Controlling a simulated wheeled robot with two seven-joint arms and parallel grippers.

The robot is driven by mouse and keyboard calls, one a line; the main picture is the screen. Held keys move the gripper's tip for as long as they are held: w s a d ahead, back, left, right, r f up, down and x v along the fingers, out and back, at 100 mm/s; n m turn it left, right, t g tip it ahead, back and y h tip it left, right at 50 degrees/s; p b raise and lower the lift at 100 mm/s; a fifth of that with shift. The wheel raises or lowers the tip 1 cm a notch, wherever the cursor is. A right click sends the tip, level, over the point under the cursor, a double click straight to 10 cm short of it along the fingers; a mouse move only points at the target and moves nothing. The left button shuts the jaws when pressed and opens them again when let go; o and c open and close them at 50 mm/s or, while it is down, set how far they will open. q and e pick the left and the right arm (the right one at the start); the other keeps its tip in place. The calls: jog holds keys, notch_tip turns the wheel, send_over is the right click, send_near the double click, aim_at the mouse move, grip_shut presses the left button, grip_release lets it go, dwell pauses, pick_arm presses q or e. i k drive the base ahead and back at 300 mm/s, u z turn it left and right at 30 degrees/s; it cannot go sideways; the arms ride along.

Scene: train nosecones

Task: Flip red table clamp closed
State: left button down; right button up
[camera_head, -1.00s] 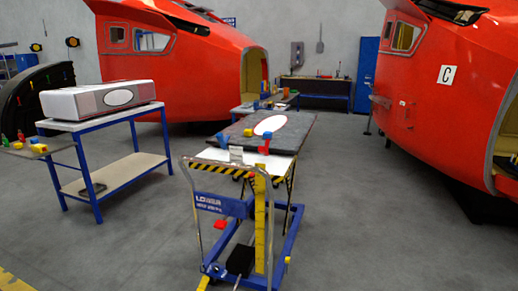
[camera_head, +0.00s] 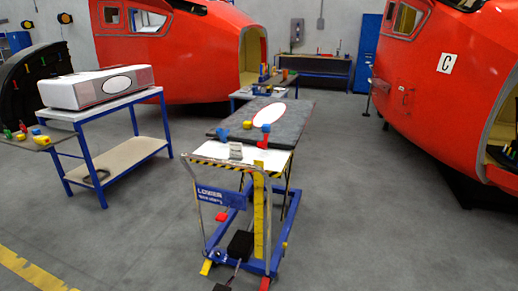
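A red table clamp (camera_head: 263,142) stands at the near edge of the lift table, right of its middle. It looks upright, but whether its lever is open or closed is too small to tell. A blue clamp-like piece (camera_head: 223,134) is to its left on the same edge. A dark grey panel (camera_head: 225,126) with a white, red-rimmed oval lies on the lift table's white top (camera_head: 213,149). Neither of my grippers is in view.
The lift table (camera_head: 224,196) has a tall push handle on its near side. A blue-framed bench (camera_head: 108,107) carrying a white box (camera_head: 80,88) stands at left. Red train nosecones (camera_head: 165,60) are behind and at right (camera_head: 440,75). Grey floor (camera_head: 380,220) is open at right.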

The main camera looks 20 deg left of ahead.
aim_at(260, 145)
jog(key=z, duration=0.6)
jog(key=i, duration=2.7)
jog(key=u, duration=1.55)
jog(key=i, duration=0.4)
jog(key=u, duration=0.4)
